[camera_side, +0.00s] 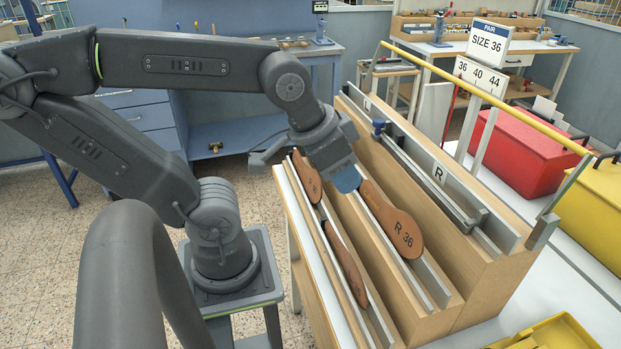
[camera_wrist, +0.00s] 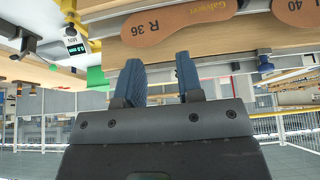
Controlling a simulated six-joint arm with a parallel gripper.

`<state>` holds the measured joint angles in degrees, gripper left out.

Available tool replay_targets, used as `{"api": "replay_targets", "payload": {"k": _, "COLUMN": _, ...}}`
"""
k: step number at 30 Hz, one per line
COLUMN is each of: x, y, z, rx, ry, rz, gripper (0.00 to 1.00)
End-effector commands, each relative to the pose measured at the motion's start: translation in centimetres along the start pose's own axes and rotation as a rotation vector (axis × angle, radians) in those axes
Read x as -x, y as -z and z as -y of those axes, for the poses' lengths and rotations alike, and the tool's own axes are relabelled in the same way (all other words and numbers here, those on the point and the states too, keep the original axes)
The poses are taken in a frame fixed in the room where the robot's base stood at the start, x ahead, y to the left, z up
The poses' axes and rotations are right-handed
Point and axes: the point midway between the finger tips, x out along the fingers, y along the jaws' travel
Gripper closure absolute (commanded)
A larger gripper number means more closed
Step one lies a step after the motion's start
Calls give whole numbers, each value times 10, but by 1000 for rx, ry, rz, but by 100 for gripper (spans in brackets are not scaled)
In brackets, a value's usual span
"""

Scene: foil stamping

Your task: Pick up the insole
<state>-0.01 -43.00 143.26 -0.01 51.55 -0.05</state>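A brown insole marked R 36 (camera_side: 402,232) stands on edge in a slot of the wooden rack in the side view. The insole also shows in the wrist view (camera_wrist: 172,24), beyond the fingertips. My gripper (camera_side: 345,180) is beside the insole's far, narrow end; whether it touches is unclear. In the wrist view my gripper (camera_wrist: 158,68) has its two blue fingers apart, with nothing seen between them.
Two more brown insoles, one farther (camera_side: 306,178) and one nearer (camera_side: 346,264), stand in the rack's left row. The wooden rack (camera_side: 470,272) has metal rails and an R label. A size sign (camera_side: 490,40) reads SIZE 36. Red (camera_side: 520,150) and yellow (camera_side: 596,205) bins stand right.

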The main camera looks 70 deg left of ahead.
Motion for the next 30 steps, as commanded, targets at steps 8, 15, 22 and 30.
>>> {"api": "replay_targets", "payload": {"k": 8, "x": 0, "y": 0, "z": 0, "rx": -1, "ry": 0, "rz": 0, "gripper": 66}}
{"api": "replay_targets", "payload": {"k": 15, "x": 0, "y": 0, "z": 0, "rx": -1, "ry": 0, "rz": 0, "gripper": 71}}
{"api": "replay_targets", "payload": {"k": 22, "x": 0, "y": 0, "z": 0, "rx": -1, "ry": 0, "rz": 0, "gripper": 82}}
{"api": "replay_targets", "payload": {"k": 30, "x": -3, "y": 14, "z": 14, "rx": -97, "ry": 31, "rz": 46, "gripper": 82}}
